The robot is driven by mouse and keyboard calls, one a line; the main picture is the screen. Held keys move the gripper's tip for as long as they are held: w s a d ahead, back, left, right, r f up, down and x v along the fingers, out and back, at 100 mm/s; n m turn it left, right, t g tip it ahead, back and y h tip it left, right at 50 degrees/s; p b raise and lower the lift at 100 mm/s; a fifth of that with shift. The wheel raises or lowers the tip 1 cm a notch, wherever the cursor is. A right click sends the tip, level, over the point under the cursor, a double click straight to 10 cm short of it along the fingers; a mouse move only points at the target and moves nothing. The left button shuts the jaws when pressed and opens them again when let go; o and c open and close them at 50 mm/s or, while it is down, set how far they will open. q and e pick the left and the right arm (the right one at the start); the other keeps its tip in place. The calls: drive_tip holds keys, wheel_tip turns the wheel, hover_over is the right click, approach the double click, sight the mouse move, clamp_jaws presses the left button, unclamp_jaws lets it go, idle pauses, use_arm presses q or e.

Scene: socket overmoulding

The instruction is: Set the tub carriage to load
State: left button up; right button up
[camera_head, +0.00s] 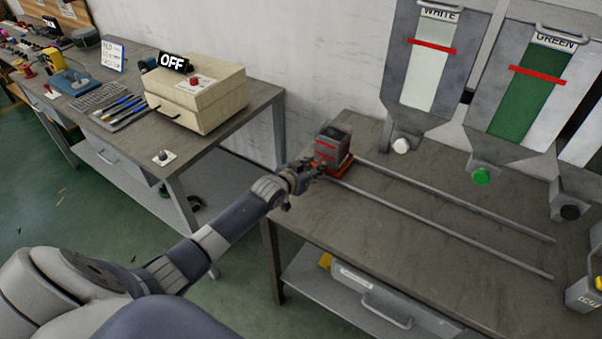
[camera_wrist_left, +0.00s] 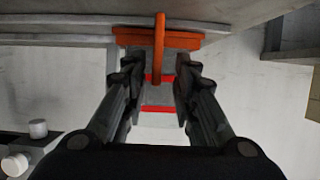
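The tub carriage (camera_head: 346,165) is an orange base at the left end of two rails on the right-hand bench. A grey tub (camera_head: 333,146) with red lines stands on it. My left gripper (camera_head: 308,171) is at the carriage's near left side. In the left wrist view, the orange carriage (camera_wrist_left: 185,41) has a thin orange handle (camera_wrist_left: 159,50) standing out from it. The open left fingers (camera_wrist_left: 159,78) are on either side of this handle, with gaps on both sides. The tub (camera_wrist_left: 158,98) shows behind the fingers. My right gripper is not in view.
Two parallel rails (camera_head: 455,199) run right from the carriage, clear of objects. Hoppers marked WHITE (camera_head: 402,70) and GREEN (camera_head: 487,110) hang above the bench, with a third at the right edge. A cream machine marked OFF (camera_head: 200,100) stands on the left bench.

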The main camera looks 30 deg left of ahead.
use_arm(q)
drive_tip(key=v, duration=1.1)
drive_tip(key=shift+a, duration=0.2)
drive_tip(key=shift+g, duration=0.8)
drive_tip(key=s+d+f, duration=0.1)
drive_tip(key=s+d, duration=0.1)
drive_tip(key=s+d+f, duration=0.2)
drive_tip(key=shift+s+d+f, duration=0.1)
drive_tip(key=shift+s+f, duration=0.05)
drive_tip(key=shift+f, duration=0.15)
drive_tip(key=s+d+f+m+g, duration=0.1)
drive_tip(key=s+d+g, duration=0.35)
drive_tip(key=s, duration=0.85)
drive_tip(key=s+d+f+m+g, duration=0.1)
drive_tip(key=s+d+g, duration=0.4)
drive_tip(key=s, duration=0.9)
wheel_tip(320, 180, down, 28)
drive_tip(key=s, duration=0.2)
drive_tip(key=s+a+f+g, duration=0.1)
drive_tip(key=s+a+f, duration=0.1)
drive_tip(key=s+f, duration=1.2)
drive_tip(key=s, duration=0.2)
drive_tip(key=shift+s+f, duration=0.35)
drive_tip(key=shift+s, duration=0.05)
